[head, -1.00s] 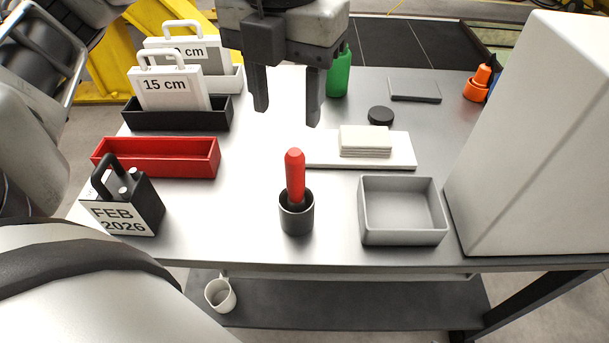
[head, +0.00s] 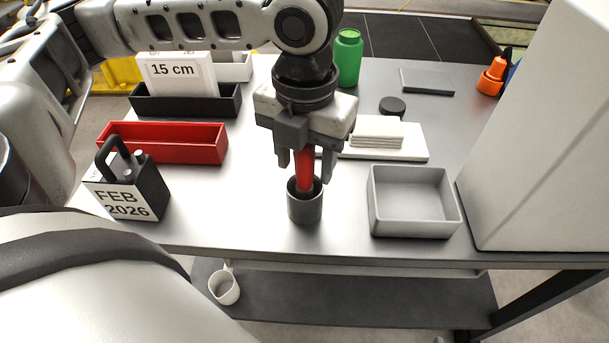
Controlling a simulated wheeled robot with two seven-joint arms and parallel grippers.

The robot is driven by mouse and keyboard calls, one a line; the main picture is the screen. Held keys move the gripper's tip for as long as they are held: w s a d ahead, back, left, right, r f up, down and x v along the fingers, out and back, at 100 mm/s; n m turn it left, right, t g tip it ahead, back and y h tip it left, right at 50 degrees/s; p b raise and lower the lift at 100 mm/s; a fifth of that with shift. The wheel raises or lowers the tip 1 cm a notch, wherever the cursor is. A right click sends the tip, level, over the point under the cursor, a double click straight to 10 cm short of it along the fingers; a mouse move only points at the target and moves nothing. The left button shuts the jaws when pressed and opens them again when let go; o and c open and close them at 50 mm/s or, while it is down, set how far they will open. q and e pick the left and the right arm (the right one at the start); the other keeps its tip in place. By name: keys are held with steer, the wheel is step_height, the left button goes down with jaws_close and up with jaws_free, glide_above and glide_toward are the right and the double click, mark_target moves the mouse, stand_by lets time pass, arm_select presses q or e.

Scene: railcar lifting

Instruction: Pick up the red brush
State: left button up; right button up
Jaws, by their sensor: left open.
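The red brush (head: 304,172) stands upright in a dark grey cup (head: 305,207) near the front middle of the table. Only its red handle shows; its lower end is hidden inside the cup. My left gripper (head: 304,164) is over the brush, pointing down, with its fingers open. One finger is on the left of the handle and the other is on the right. The top of the handle is hidden behind the gripper body. I cannot tell whether a finger touches the handle. My right gripper is not in view.
A grey tray (head: 414,233) is right of the cup, and a tall white box (head: 540,150) stands at the right edge. A red bin (head: 165,150) and a date block (head: 125,190) are at the left. A green bottle (head: 348,60) stands behind the gripper.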

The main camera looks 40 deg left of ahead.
arm_select(q)
jaws_close()
steer(key=c, duration=1.1)
jaws_free()
step_height(320, 180, up, 10)
steer(key=shift+r+p, duration=0.1)
steer(key=shift+p, duration=0.7)
